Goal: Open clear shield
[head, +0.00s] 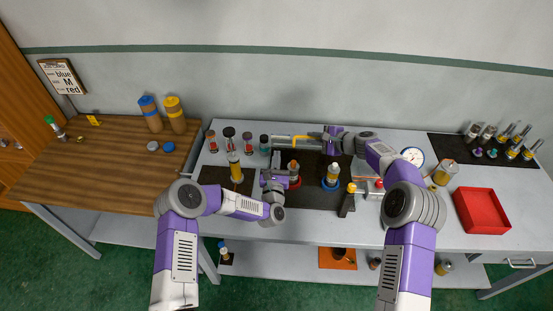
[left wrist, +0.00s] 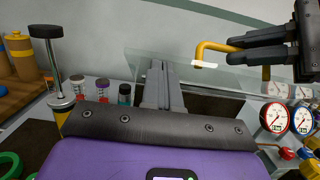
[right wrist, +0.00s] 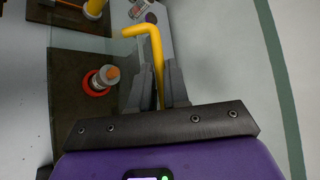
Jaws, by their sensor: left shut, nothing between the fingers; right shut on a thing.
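The clear shield is a see-through panel that shows best in the left wrist view (left wrist: 212,78); most of it is hard to make out in the head view. Its yellow bent handle (head: 300,138) is near the back of the table and also shows in the left wrist view (left wrist: 218,47) and the right wrist view (right wrist: 156,48). My right gripper (head: 314,136) is shut on the handle, its fingers on either side of the bar (right wrist: 160,88). My left gripper (head: 285,179) is shut and empty, low in front of the shield; its fingers show together in its wrist view (left wrist: 162,85).
Several small jars stand behind. A gauge (head: 413,157) and red tray (head: 482,210) are at right.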

